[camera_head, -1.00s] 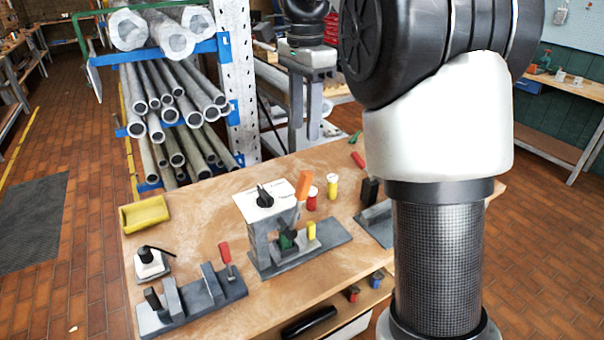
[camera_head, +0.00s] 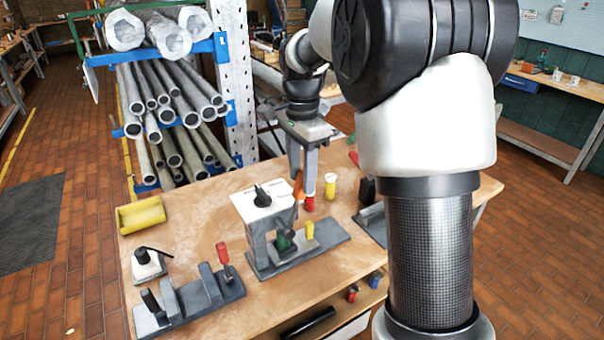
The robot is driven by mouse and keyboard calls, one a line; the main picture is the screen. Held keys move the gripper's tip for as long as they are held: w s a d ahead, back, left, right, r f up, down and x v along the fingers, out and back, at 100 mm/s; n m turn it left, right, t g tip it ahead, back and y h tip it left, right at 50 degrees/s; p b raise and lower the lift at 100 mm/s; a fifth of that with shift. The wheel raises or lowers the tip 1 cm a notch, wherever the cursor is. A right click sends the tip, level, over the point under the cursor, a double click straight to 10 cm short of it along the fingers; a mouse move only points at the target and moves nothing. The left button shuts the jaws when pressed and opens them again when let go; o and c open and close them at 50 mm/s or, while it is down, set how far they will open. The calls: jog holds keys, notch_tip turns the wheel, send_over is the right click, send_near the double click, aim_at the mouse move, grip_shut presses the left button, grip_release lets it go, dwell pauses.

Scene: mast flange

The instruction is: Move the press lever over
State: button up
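The press (camera_head: 257,236) is a grey frame on a flat base on the wooden bench, with a white top plate carrying a black knob (camera_head: 262,196). Its orange lever (camera_head: 298,184) stands up at the right side of the top and is partly covered by my gripper. My gripper (camera_head: 302,185) points down at the lever, its two fingers apart, with the orange showing by the left finger. I cannot tell whether a finger touches the lever. A yellow-topped part (camera_head: 309,230) and a green part (camera_head: 286,240) sit low in the press.
A red cylinder (camera_head: 309,203) and a yellow cup (camera_head: 330,186) stand close to the right of the lever. A toggle fixture with a red handle (camera_head: 222,254), a small black-lever box (camera_head: 148,264) and a yellow tray (camera_head: 141,215) are on the left. A pipe rack (camera_head: 240,90) stands behind.

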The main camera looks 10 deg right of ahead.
jog(key=shift+c, duration=0.3)
grip_shut()
jog(key=s+a+t+h+b, duration=0.1)
jog(key=s+a+h+b, duration=0.1)
jog(key=a+h+b, duration=0.2)
jog(key=a+h, duration=0.1)
jog(key=a, duration=0.2)
jog(key=shift+s+a+t+b, duration=0.2)
jog(key=shift+a+t+b, duration=0.1)
jog(key=shift+o, duration=0.3)
grip_release()
